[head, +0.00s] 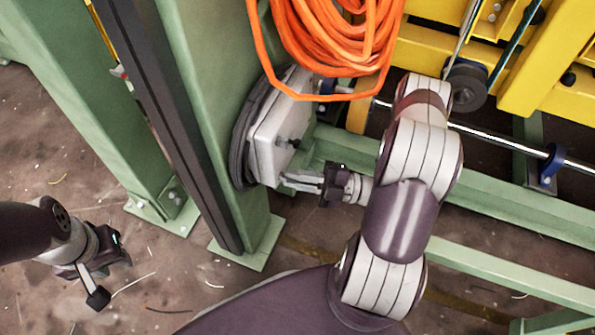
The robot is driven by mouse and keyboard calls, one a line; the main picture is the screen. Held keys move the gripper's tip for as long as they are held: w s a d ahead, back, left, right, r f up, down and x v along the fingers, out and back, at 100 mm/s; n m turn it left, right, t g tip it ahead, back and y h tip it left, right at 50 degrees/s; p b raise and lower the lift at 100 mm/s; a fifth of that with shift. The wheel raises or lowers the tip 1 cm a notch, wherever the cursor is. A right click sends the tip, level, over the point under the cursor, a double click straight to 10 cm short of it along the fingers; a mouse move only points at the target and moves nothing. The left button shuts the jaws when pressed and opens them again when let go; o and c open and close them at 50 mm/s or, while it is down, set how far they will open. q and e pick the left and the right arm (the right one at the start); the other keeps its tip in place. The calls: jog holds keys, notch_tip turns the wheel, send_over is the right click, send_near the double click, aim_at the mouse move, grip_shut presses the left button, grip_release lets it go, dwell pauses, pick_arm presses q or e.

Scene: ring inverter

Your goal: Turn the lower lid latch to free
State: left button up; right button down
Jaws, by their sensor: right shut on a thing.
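A pale grey box with a lid (268,140) is mounted on the side of a green post. A dark latch or knob (290,143) sticks out from the lid above my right gripper. My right gripper (287,181) reaches in from the right, with its fingertips at the lower part of the lid. It is shut on the lower lid latch, which is mostly hidden by the fingers, so its turn angle cannot be told. My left gripper (108,272) hangs over the floor at the lower left, well away from the box; its finger gap is unclear.
A coil of orange cable (335,45) hangs just above the box. Green posts (95,110) stand between my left gripper and the box. Green rails (500,200) and yellow framework (430,55) lie to the right. The floor at lower left is open.

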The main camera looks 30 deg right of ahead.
jog(key=shift+s+a+f+m+t+h+p, duration=0.1)
jog(key=shift+m+t+h+p, duration=0.5)
jog(key=shift+m, duration=1.55)
jog(key=shift+s+a+f+m+t+h+p, duration=0.1)
jog(key=shift+m+t+p, duration=0.6)
jog(key=shift+m+t, duration=1.05)
jog(key=shift+a+m+t+h+p, duration=0.1)
jog(key=shift+m+t+h+p, duration=0.35)
jog(key=shift+m, duration=2.15)
jog(key=c, duration=1.2)
grip_release()
jog(key=shift+d, duration=0.1)
jog(key=p+v, duration=0.2)
jog(key=v, duration=1)
jog(key=shift+s+d+f, duration=0.15)
jog(key=shift+s+f, duration=0.05)
jog(key=shift+f, duration=0.05)
